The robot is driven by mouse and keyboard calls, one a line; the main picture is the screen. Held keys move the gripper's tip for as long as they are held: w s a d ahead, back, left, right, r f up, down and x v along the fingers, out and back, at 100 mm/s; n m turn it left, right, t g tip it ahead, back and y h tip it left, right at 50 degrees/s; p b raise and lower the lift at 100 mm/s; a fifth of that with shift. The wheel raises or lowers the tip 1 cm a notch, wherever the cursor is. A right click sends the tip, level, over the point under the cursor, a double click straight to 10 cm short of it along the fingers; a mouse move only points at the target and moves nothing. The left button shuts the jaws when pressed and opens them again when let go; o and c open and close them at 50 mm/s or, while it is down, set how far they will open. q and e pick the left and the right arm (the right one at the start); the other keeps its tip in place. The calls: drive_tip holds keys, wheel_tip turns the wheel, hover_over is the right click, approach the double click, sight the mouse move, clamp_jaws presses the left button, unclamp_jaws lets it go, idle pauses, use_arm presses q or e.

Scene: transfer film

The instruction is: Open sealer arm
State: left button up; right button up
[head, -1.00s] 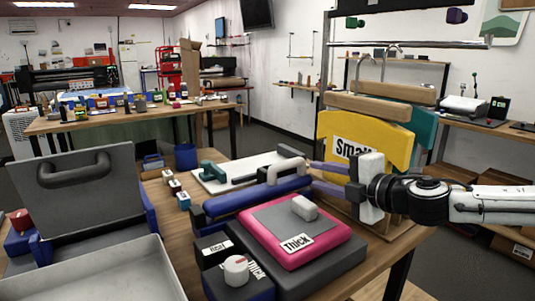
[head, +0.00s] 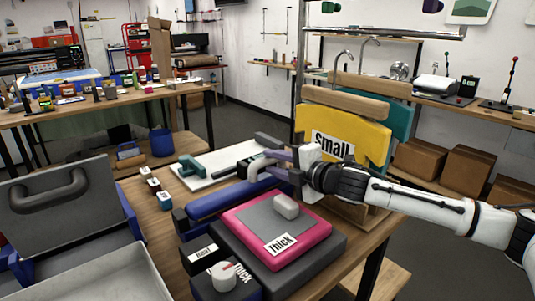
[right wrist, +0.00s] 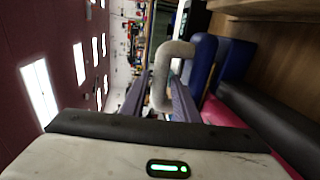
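The sealer's blue arm (head: 222,203) lies low along the back of its dark base, with a pale curved handle (head: 256,171) on it. A pink press labelled Thick (head: 239,221) lies in front of the arm. My right gripper (head: 265,165) reaches in from the right at the handle. In the right wrist view the handle (right wrist: 161,75) stands between the two purple fingers (right wrist: 160,98), which are apart. Whether they touch it is unclear. My left gripper is not in view.
A yellow board labelled Small (head: 315,118) stands in a rack just behind my right gripper. A white board (head: 208,170) with a green tool lies behind the sealer. A grey lidded case (head: 75,225) stands at left. A dial box (head: 222,276) is in front.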

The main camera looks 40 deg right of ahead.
drive_tip(key=shift+x, duration=1.45)
drive_tip(key=shift+c, duration=0.3)
clamp_jaws()
